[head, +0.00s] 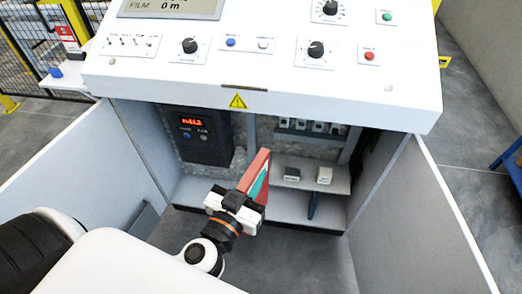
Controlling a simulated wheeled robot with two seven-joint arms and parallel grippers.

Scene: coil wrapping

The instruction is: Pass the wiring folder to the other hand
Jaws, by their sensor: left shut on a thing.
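The wiring folder (256,176) is a thin reddish-brown thing with a teal patch on its side. It is held upright and tilted in front of the open cabinet under the control panel. My left gripper (241,200) is shut on its lower end, and the jaws hide that end. My right gripper does not show in the head view.
A sloped white control panel (262,62) with knobs and buttons overhangs the cabinet. Open doors stand at the left (88,158) and right (424,222). Inside are a black unit with a red display (200,136) and a shelf (285,163) with two small blocks.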

